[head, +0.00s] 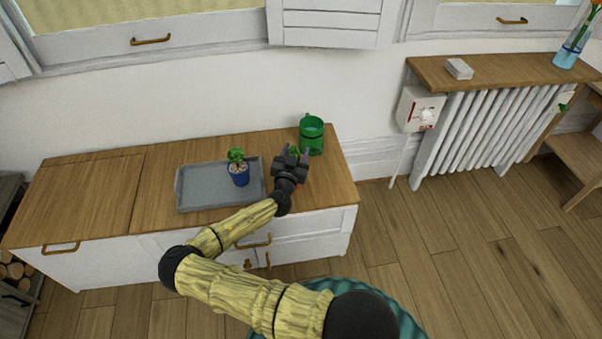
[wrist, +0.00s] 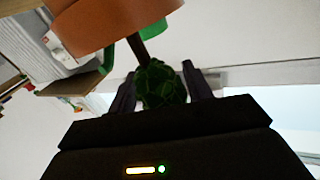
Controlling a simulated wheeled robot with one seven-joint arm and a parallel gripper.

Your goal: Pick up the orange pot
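The orange pot (wrist: 115,18) shows at the top left of the wrist view, with a dark stem and a round green plant (wrist: 162,85). The plant's foliage lies between the two dark fingers of my gripper (wrist: 160,92), which stand apart on either side of it. In the head view my gripper (head: 292,158) is over the right part of the wooden cabinet top. There the pot is mostly hidden behind my gripper; only a small orange-red patch (head: 299,186) shows. I cannot tell whether the fingers touch the leaves.
A green mug (head: 312,135) stands just behind my gripper. To the left, a grey tray (head: 200,200) holds a blue pot (head: 239,177) with a plant. The cabinet top (head: 95,195) is clear at the left. A radiator with a wooden shelf (head: 510,70) stands at the right.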

